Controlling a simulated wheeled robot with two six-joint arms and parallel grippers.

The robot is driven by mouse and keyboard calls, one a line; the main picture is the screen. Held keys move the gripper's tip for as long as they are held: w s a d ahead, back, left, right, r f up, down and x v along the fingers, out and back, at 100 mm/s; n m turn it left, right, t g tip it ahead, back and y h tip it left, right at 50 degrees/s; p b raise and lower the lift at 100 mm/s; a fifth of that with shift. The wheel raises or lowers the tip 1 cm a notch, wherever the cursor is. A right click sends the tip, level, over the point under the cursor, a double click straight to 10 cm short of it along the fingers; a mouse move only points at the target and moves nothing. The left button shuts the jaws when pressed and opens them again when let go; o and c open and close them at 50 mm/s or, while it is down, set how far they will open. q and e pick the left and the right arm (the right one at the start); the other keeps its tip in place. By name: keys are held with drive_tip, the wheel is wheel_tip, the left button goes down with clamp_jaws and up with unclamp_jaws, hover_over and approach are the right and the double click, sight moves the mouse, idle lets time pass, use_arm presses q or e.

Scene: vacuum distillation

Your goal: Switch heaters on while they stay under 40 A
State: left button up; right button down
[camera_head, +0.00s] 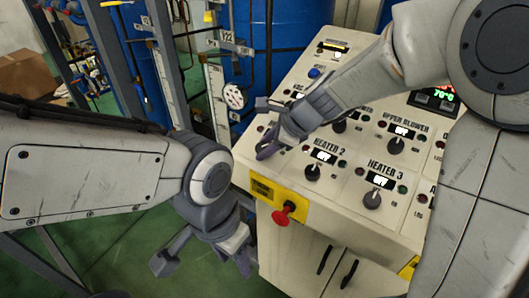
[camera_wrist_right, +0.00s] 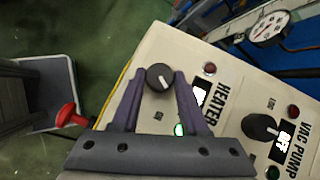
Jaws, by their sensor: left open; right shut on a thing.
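The cream control panel (camera_head: 335,222) carries knobs with small displays and lamps. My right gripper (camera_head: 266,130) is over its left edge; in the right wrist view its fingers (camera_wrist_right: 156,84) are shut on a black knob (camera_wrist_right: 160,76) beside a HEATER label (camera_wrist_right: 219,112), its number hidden. A green lamp (camera_wrist_right: 180,129) between the fingers is lit. The Heater 2 knob (camera_head: 313,172) and Heater 3 knob (camera_head: 372,200) are uncovered; their displays are too small to read. My left gripper (camera_head: 207,262) is open and empty, below and left of the panel.
A red emergency button (camera_head: 283,214) on a yellow plate sticks out of the panel's front. Another knob (camera_head: 396,146) sits under Upper Blower. A red-and-green readout (camera_head: 437,98) shows at right. A round gauge (camera_head: 233,96) and blue tanks (camera_head: 285,40) stand behind. Green floor (camera_head: 120,260) lies at left.

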drive_tip(key=m+t+b, duration=0.2)
drive_tip(key=m, duration=0.1)
drive_tip(key=shift+s, duration=0.1)
drive_tip(key=shift+a+m+t+h+b, duration=0.1)
drive_tip(key=shift+m+t+h+b, duration=0.4)
drive_tip(key=shift+m+t, duration=0.3)
drive_tip(key=shift+r+m, duration=0.1)
drive_tip(key=shift+m, duration=0.2)
drive_tip(key=shift+c, duration=2.1)
unclamp_jaws()
drive_tip(key=shift+s, duration=0.1)
